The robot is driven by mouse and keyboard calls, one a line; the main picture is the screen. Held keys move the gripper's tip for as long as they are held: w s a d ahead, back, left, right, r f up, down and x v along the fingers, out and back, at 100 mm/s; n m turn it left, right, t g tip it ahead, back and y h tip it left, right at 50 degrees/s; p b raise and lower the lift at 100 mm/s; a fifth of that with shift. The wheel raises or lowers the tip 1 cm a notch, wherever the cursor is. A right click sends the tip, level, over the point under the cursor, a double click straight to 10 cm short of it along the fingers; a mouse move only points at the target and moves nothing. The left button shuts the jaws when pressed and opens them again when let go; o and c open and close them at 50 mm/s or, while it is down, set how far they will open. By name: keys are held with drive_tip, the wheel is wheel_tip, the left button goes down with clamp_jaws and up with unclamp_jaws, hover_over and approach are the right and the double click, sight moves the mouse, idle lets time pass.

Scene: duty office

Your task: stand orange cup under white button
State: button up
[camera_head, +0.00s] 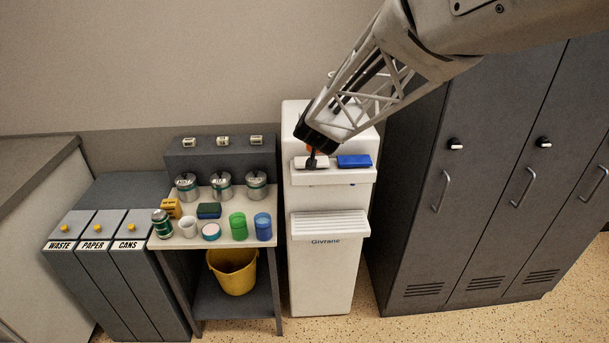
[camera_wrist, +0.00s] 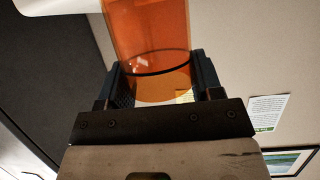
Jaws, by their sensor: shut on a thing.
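My gripper (camera_head: 313,152) is in front of the upper part of the white water dispenser (camera_head: 321,270), high above its grille. In the wrist view my gripper (camera_wrist: 161,72) is shut on the orange cup (camera_wrist: 148,35), which is see-through and sits between the two fingers. In the head view only a sliver of orange shows by the fingers; the rest of the cup is hidden. The white button (camera_head: 300,163) is at the left of the dispenser's ledge, partly covered by a dark finger. The blue button (camera_head: 354,161) is to its right.
The grilled shelf (camera_head: 329,225) of the dispenser looks empty. Left of it, a side table (camera_head: 222,240) holds a green cup (camera_head: 238,226), a blue cup (camera_head: 263,226), a white mug (camera_head: 188,227) and tins. Dark lockers (camera_head: 490,190) stand close on the right.

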drive_tip(key=s+f, duration=0.5)
drive_tip(key=f, duration=0.4)
drive_tip(key=s+f, duration=0.6)
drive_tip(key=f, duration=0.4)
drive_tip(key=s+a+f, duration=0.1)
drive_tip(key=s+f, duration=0.4)
drive_tip(key=f, duration=0.4)
drive_tip(key=shift+s+f+n+y, duration=0.25)
drive_tip(key=shift+n+y, duration=0.05)
drive_tip(key=shift+y, duration=0.1)
drive_tip(key=shift+w, duration=0.1)
drive_tip(key=w, duration=1.4)
drive_tip(key=w, duration=0.4)
drive_tip(key=shift+w, duration=0.1)
drive_tip(key=shift+f, duration=0.7)
